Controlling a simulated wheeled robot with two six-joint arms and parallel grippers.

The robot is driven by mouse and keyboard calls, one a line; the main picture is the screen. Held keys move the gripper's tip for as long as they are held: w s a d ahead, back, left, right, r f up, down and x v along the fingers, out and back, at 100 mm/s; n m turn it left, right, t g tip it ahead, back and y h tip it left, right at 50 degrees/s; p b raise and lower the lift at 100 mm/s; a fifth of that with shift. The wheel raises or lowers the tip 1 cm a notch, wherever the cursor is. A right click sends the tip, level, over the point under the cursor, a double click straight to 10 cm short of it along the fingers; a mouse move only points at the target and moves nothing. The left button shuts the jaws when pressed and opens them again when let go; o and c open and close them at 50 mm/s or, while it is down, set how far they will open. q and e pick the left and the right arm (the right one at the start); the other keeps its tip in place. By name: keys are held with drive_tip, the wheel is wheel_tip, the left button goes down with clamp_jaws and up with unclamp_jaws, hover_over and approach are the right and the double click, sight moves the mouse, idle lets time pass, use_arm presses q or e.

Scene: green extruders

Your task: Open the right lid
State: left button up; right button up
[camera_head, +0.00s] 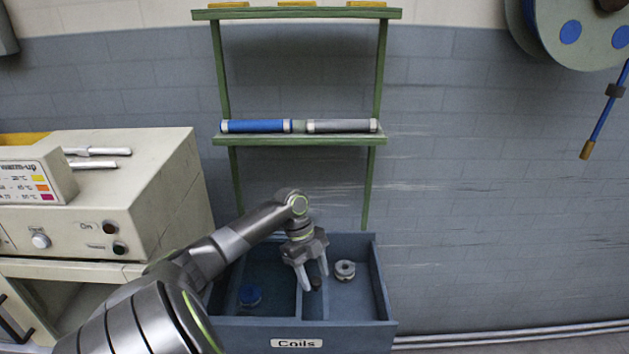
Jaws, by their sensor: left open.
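The blue-grey box labelled "Coils" (297,343) stands against the wall, low in the middle. I cannot make out a right lid in this view; the right part of the box shows an open inside. My left gripper (314,288) is open and points down over the middle of the box. A small dark piece (316,284) shows between its fingertips; I cannot tell whether they touch it. A pale metal spool (344,270) lies in the right part, just right of the fingers. My right gripper is out of view.
A green shelf frame (300,141) rises behind the box, holding a blue tube (255,126) and a grey tube (340,126). A cream warm-up unit (130,200) stands left. A large reel (575,30) hangs upper right. The wall area right of the box looks clear.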

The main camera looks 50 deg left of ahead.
use_arm(q)
drive_tip(key=p+v, duration=0.4)
drive_tip(key=v, duration=0.3)
drive_tip(key=shift+p, duration=0.3)
drive_tip(key=shift+d, duration=0.1)
